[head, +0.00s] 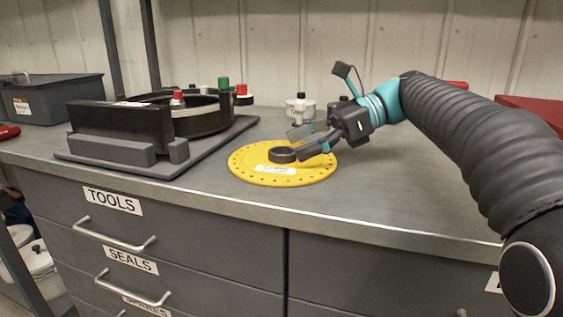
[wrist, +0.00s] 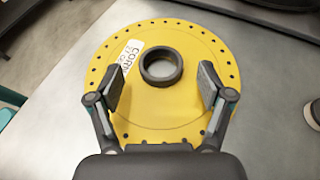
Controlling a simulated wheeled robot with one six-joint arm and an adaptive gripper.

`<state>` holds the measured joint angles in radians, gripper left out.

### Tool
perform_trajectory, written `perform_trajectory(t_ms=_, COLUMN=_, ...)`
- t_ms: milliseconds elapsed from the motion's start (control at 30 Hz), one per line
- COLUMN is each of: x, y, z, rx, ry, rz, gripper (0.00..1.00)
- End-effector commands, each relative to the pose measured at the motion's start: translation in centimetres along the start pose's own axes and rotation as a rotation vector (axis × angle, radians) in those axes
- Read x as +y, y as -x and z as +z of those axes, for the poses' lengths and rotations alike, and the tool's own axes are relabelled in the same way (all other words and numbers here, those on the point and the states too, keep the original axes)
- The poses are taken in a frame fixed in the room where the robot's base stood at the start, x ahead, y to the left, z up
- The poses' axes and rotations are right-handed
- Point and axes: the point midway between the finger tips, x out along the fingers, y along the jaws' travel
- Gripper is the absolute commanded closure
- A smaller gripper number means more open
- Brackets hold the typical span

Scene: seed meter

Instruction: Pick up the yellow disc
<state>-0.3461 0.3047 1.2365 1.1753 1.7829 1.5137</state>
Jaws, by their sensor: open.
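The yellow disc (head: 247,165) lies flat on the grey worktop, near its front edge. It has small holes around its rim, a white label and a raised dark ring (head: 282,155) at its centre. In the wrist view the disc (wrist: 188,38) fills the middle, and the dark ring (wrist: 161,80) stands between my fingers. My gripper (head: 306,144) is open over the disc, coming from the right. In the wrist view my gripper (wrist: 162,88) has one finger on each side of the ring, apart from it. I cannot tell how high the fingertips are above the disc.
A dark seed-meter housing (head: 120,127) with red and green knobs stands on a grey mat (head: 150,168) left of the disc. A small white-grey part (head: 299,107) stands behind the disc. A grey bin (head: 55,98) is far left. The worktop (head: 400,200) front right is clear.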

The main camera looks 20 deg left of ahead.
Motion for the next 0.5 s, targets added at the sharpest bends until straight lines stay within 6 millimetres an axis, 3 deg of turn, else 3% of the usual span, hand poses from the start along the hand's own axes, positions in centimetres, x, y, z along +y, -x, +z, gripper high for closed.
perform_trajectory(t_ms=167, x=0.0, y=-2.4, z=-0.1, rx=0.0, ry=0.0, rz=0.002, gripper=0.21)
perform_trajectory(t_ms=400, x=-0.1, y=-2.5, z=-0.1, rx=0.0, ry=0.0, rz=0.001, gripper=0.21)
perform_trajectory(t_ms=500, x=-0.1, y=-2.5, z=-0.1, rx=0.0, ry=0.0, rz=0.001, gripper=0.43)
